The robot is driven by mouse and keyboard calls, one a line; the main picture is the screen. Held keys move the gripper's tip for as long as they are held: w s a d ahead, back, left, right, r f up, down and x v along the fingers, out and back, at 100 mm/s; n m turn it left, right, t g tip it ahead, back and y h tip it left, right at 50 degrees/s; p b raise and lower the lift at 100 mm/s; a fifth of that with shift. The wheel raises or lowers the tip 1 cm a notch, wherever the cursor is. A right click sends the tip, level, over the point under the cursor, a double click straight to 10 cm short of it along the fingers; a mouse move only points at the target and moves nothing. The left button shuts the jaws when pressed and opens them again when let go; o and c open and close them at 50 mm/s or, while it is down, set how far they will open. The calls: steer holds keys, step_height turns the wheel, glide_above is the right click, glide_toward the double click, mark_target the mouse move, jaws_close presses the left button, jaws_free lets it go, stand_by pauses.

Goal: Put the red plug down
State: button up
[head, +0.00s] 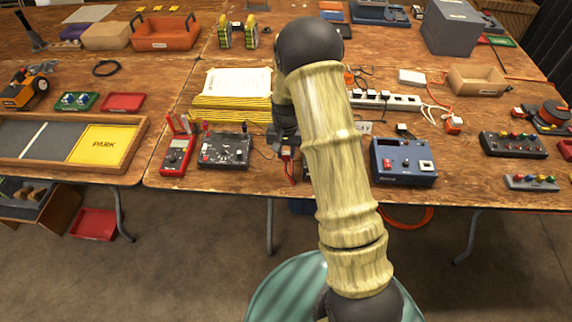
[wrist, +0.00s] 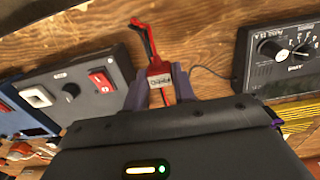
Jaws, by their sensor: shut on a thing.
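The red plug (wrist: 160,70) has a pale label with lettering on it. A red and a black lead run from it in the wrist view. My gripper (wrist: 161,85) is shut on the plug, one dark finger on each side. In the head view my gripper (head: 284,145) is over the front part of the middle table, between a black box with dials and a blue box. The plug is small there, and red leads (head: 291,172) hang near the front edge. I cannot tell whether the plug touches the wood.
The black dial box (head: 224,150) and red multimeter (head: 177,154) stand left of my gripper. The blue box (head: 404,162) with a red switch is to the right, partly beside my arm. Yellow-edged papers (head: 232,108) lie behind. Bare wood shows between the boxes in the wrist view.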

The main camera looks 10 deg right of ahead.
steer(key=shift+f, duration=1.1)
steer(key=shift+f, duration=1.85)
steer(key=shift+f, duration=0.2)
steer(key=o, duration=1)
steer(key=shift+d+r, duration=0.1)
